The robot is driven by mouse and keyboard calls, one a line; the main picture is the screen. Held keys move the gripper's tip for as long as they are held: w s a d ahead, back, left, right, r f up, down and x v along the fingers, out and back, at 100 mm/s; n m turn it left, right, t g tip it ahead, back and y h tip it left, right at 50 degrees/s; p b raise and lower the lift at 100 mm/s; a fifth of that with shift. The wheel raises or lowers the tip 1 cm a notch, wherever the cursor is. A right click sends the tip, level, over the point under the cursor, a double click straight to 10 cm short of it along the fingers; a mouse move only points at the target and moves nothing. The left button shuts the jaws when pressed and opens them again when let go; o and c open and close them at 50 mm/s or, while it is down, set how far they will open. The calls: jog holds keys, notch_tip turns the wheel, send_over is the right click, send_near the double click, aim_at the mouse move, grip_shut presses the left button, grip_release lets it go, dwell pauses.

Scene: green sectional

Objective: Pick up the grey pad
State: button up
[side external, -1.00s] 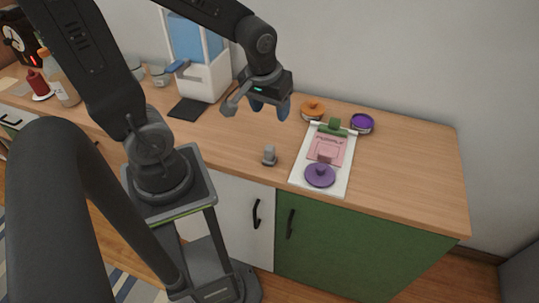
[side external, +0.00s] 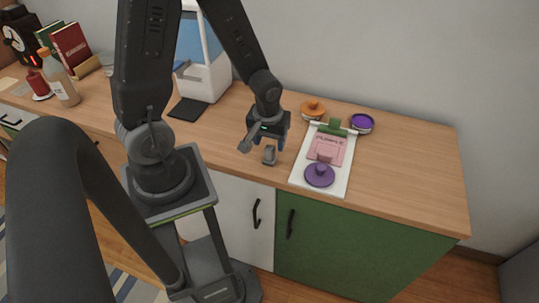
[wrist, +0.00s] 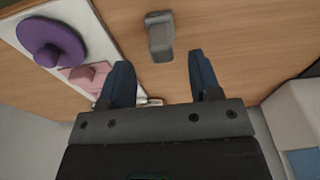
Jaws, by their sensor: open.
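The grey pad (side external: 269,156) is a small grey block with a raised upper part, standing on the wooden counter near its front edge, left of the white board. In the wrist view the grey pad (wrist: 160,38) lies ahead of the fingertips, roughly centred between their lines and apart from both. My gripper (side external: 266,143) is low over the counter, just above and behind the pad in the side view. In the wrist view my gripper (wrist: 161,68) is open, with nothing between its blue fingers.
The white board (side external: 338,185) right of the pad carries a purple knobbed disc (side external: 319,176), a pink piece (side external: 325,150) and a green piece (side external: 334,126). Orange (side external: 312,109) and purple (side external: 362,123) round items stand behind it. A black mat (side external: 188,109) lies left. The counter's right end is clear.

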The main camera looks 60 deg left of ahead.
aim_at(269, 147)
jog(key=shift+w+a+f, duration=0.1)
jog(key=shift+a+f, duration=0.05)
jog(key=shift+f, duration=1.15)
jog(key=shift+w+a+f, duration=0.1)
jog(key=shift+a+f, duration=0.05)
jog(key=shift+f, duration=1.1)
jog(key=shift+c, duration=0.4)
jog(key=c, duration=0.8)
